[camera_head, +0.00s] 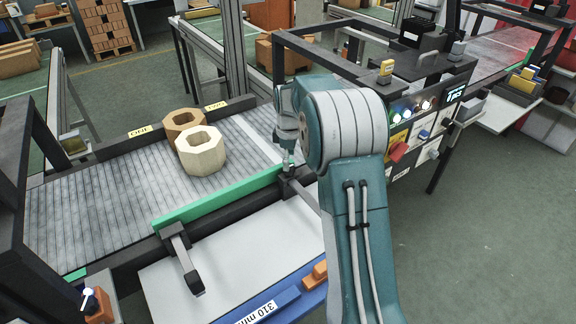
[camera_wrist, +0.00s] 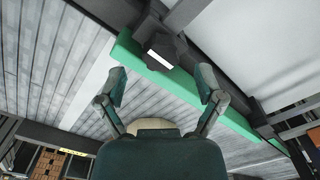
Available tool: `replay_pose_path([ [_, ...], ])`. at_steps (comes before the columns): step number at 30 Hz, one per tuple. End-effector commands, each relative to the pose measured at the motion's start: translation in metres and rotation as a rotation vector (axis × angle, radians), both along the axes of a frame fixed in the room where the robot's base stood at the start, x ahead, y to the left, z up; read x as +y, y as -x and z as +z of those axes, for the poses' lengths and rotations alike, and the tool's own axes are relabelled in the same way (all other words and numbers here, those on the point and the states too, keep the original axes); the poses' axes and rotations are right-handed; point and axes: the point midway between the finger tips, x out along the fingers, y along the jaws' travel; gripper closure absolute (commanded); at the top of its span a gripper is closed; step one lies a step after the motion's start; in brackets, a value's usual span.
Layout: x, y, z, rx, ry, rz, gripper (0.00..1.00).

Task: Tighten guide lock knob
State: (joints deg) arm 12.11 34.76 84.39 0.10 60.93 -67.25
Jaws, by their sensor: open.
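A dark lock knob with a white mark (camera_wrist: 161,58) sits at the green guide rail (camera_wrist: 190,95) in the wrist view. In the head view, a dark clamp (camera_head: 287,186) stands at the right end of the green guide rail (camera_head: 220,197), below my gripper (camera_head: 288,160). In the wrist view my gripper (camera_wrist: 162,84) is open, its two fingers spread apart to either side below the knob in the picture. I see no finger contact with the knob. My arm hides part of the rail's right side in the head view.
Pale (camera_head: 202,151) and brown (camera_head: 183,125) blocks with holes stand on the conveyor (camera_head: 95,190). A second rail clamp (camera_head: 181,255) is at the front left. A control panel (camera_head: 415,130) with lights and buttons is right of my arm. A blue strip marked 310 mm (camera_head: 285,306) is in front.

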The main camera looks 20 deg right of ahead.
Motion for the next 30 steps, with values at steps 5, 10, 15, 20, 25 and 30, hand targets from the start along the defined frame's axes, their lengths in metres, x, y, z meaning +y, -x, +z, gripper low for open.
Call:
replay_pose_path([
  [5,0.002,0.000,-0.022,0.001,0.002,0.000,0.13],
  [10,0.002,0.000,-0.027,-0.002,0.003,0.000,0.13],
  [15,0.002,0.000,-0.027,-0.002,0.002,0.000,0.13],
  [20,0.001,0.000,-0.027,-0.002,0.001,-0.001,0.76],
  [25,0.001,0.000,-0.028,0.000,0.002,-0.001,0.96],
  [30,0.001,0.000,-0.028,0.002,0.002,-0.010,0.95],
])
